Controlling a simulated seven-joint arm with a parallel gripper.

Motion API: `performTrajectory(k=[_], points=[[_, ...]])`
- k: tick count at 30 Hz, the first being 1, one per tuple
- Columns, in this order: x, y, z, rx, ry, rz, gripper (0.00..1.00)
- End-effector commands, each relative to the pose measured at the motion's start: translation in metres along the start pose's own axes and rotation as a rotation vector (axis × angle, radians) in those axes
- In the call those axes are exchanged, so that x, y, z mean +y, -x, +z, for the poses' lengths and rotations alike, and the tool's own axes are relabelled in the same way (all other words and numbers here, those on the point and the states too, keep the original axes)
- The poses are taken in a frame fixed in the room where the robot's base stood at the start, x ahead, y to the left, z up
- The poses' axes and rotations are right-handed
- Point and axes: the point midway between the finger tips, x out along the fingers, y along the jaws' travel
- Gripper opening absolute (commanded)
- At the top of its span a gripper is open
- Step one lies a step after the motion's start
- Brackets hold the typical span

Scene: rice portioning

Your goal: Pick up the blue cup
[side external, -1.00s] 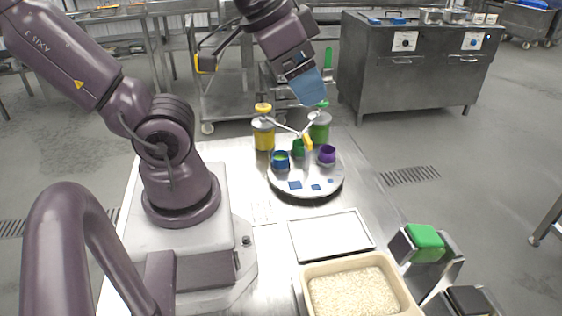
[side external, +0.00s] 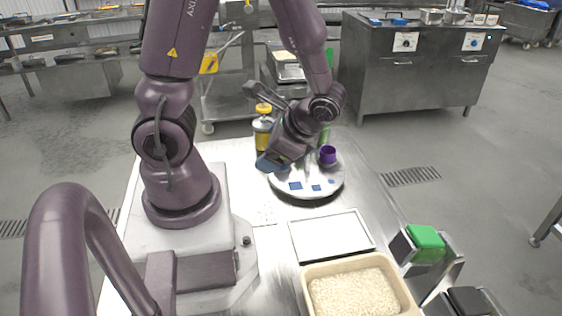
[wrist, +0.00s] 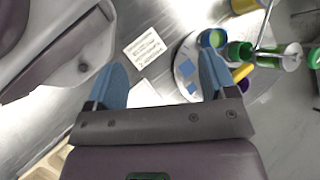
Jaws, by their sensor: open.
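The blue cup (wrist: 213,38), with green inside, stands at the edge of the round turntable in the wrist view. It is just beyond the tip of the right-hand finger, not between the fingers. In the side view the cup is hidden behind my gripper (side external: 270,162). My gripper (wrist: 163,65) is open and empty, with blue fingers spread wide over the table and the turntable's edge. In the side view it is low and tilted at the turntable's left side.
The round turntable (side external: 310,192) carries blue squares, a purple cup (side external: 328,155) and a green cup (wrist: 238,51). A yellow jar (side external: 262,135) stands behind it. A white tray (side external: 330,236) and a rice bin (side external: 308,285) lie in front.

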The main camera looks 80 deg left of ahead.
Motion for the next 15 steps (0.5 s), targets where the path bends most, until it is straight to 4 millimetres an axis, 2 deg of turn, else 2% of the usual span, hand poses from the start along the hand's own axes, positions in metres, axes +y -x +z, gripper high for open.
performTrajectory(k=[1,3,8,12,15], points=[[-0.003,-0.017,0.001,-0.087,-0.073,-0.049,0.78],[-0.010,-0.036,0.002,-0.184,-0.175,-0.130,0.78],[-0.027,-0.076,-0.001,-0.360,-0.444,-0.329,0.78],[-0.039,-0.108,-0.017,-0.431,-0.716,-0.516,0.78],[-0.044,-0.121,-0.035,-0.404,-0.864,-0.634,0.78]])
